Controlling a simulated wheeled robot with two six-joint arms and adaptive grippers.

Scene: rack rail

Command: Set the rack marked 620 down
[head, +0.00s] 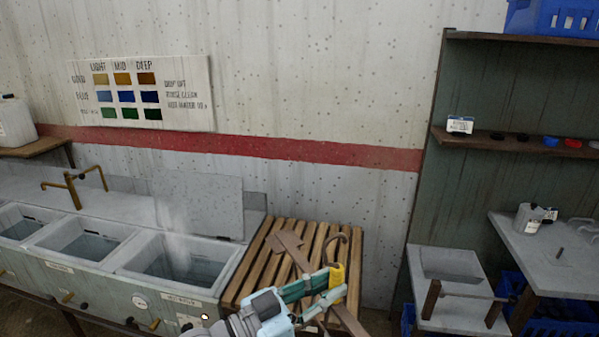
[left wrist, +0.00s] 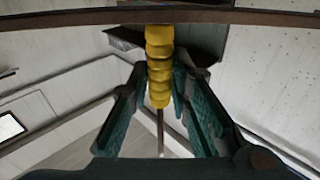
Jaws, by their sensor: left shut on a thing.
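My left gripper (head: 325,287) has teal fingers shut on the yellow ribbed grip (head: 337,274) of a rack. A dark hook shows above the grip, and a long brown bar (head: 292,250) of the rack runs slantwise over the slatted wooden board (head: 254,262). In the left wrist view the yellow grip (left wrist: 159,70) sits between the fingers (left wrist: 160,95), with a brown bar (left wrist: 60,19) across the top. No 620 marking is readable. I cannot tell whether the rack touches the slats. My right gripper is not in view.
A row of sinks (head: 105,275) with a brass tap (head: 75,186) stands left of the board; vapour rises from the nearest basin. A shelf unit (head: 480,90) and grey tables (head: 545,250) stand right. A colour chart (head: 140,92) hangs on the wall.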

